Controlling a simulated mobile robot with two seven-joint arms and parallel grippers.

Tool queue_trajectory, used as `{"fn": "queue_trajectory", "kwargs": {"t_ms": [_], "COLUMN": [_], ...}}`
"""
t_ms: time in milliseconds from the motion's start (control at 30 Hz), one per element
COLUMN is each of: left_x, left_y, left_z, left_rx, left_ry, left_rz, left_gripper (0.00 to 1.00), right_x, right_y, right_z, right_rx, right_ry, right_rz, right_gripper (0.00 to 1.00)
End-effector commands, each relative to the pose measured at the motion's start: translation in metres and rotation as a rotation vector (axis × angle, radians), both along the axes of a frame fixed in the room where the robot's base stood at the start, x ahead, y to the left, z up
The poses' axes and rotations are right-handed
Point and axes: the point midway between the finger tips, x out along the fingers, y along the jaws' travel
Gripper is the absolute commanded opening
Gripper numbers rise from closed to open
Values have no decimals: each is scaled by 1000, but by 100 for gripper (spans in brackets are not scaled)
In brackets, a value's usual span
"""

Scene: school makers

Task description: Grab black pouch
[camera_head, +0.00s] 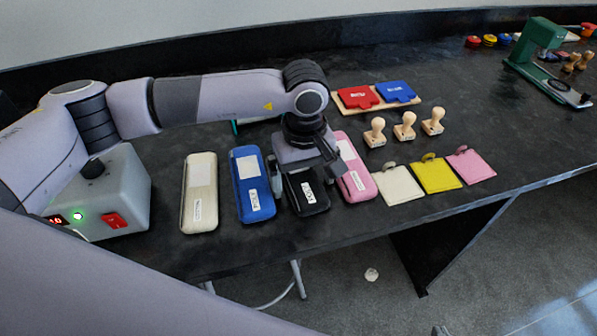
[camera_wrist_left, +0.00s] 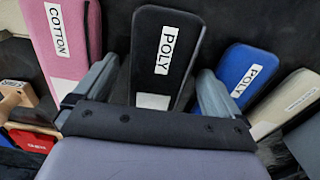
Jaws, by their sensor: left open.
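The black pouch (camera_head: 307,195) lies on the dark table between the blue pouch (camera_head: 253,185) and the pink pouch (camera_head: 354,167). My left gripper (camera_head: 308,190) is above it and hides its upper part in the head view. In the left wrist view the black pouch (camera_wrist_left: 165,55), labelled POLY, lies between the open fingers of my left gripper (camera_wrist_left: 158,88). One finger is on the pink pouch side, the other on the blue pouch side. Whether the fingers touch the pouch cannot be told. My right gripper is not in view.
A cream pouch (camera_head: 199,192) lies left of the blue one. A grey box with a red switch (camera_head: 125,190) stands at the left. The table's front edge is close.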

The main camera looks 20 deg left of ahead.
Motion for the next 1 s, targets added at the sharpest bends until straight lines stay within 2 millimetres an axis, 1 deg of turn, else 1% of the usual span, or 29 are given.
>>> {"fn": "queue_trajectory", "kwargs": {"t_ms": [33, 67, 100, 200, 533, 667, 767, 867, 967, 1000], "left_x": [0, 0, 0, 0, 0, 0, 1, 1, 1, 1], "left_y": [0, 0, 0, 0, 0, 0, 0, 0, -1, 0], "left_z": [0, 0, 0, 0, 1, 6, 14, 29, 51, 62], "left_rx": [0, 0, 0, 0, 0, -1, -2, -1, -2, -2], "left_ry": [0, 0, 0, 0, 0, -1, -2, -3, -5, -6], "left_rz": [0, 0, 0, 0, 0, 0, 1, 0, 0, 0], "left_gripper": [91, 82, 69, 39, 38, 38, 38, 38, 38, 38], "right_x": [0, 0, 0, 0, 2, 2, 2, 2, 2, 2], "right_y": [0, 0, 0, 0, 4, 5, 5, 5, 5, 5], "right_z": [0, 0, 0, 0, 3, 4, 5, 4, 4, 3], "right_rx": [0, 0, 0, 1, 9, 11, 11, 12, 11, 11], "right_ry": [0, 1, 1, 1, -4, -7, -8, -8, -7, -7], "right_rz": [0, 0, 0, -1, -1, 0, 0, 1, 1, 1], "right_gripper": [0, 0, 0, 0, 0, 0, 0, 0, 0, 0]}}
